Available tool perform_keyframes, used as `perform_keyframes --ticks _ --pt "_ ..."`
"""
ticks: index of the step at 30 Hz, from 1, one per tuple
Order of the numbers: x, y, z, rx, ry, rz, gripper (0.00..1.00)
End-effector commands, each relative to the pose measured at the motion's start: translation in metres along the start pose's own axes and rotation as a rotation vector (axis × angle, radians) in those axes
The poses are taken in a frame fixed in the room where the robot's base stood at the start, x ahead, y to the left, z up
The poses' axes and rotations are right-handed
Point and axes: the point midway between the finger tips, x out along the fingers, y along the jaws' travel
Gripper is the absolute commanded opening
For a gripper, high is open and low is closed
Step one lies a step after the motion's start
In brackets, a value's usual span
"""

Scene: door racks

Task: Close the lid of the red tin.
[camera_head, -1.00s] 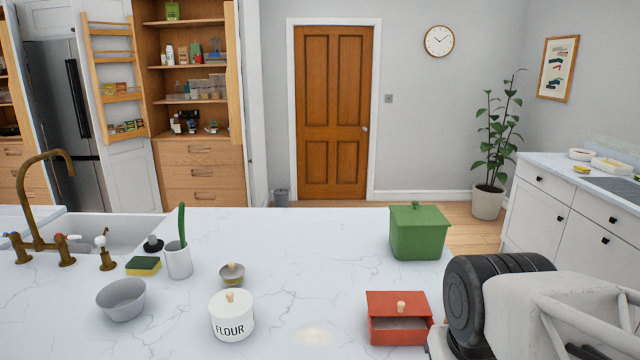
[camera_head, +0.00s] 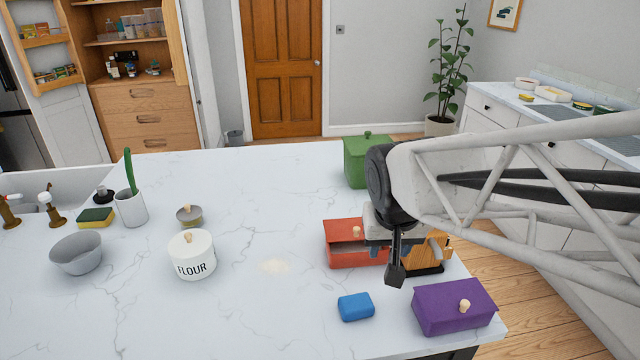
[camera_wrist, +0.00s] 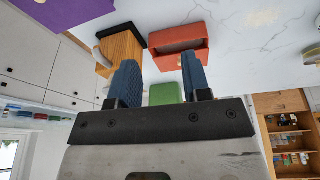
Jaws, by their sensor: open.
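The red tin (camera_head: 355,259) stands on the white counter, partly behind my gripper. In the wrist view the red tin (camera_wrist: 181,58) appears with a dark opening, beyond the fingertips. My gripper (camera_wrist: 158,68) is open, with nothing between its two blue fingers. In the head view my gripper (camera_head: 394,272) is at the right side of the red tin, partly covering it. Whether it touches the tin I cannot tell.
A wooden block (camera_head: 435,250) with a black base stands right of the red tin, close to my gripper. A purple tin (camera_head: 455,308) and a blue box (camera_head: 356,307) are in front. A green tin (camera_head: 354,163) is behind.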

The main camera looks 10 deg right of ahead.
Motion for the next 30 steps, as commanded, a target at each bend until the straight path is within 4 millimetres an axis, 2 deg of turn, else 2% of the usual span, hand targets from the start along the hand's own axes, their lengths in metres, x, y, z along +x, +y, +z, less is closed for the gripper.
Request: perform_keyframes --ticks 3,12,18,24,30 --pt "0.016 -0.005 -0.030 0.029 0.013 0.011 0.44" --pt "0.059 -0.018 -0.100 0.103 0.062 0.027 0.44" --pt "0.086 -0.026 -0.135 0.139 0.089 0.029 0.44" --pt "0.099 -0.030 -0.149 0.157 0.101 0.027 0.44" --pt "0.100 -0.031 -0.151 0.159 0.103 0.027 0.44"
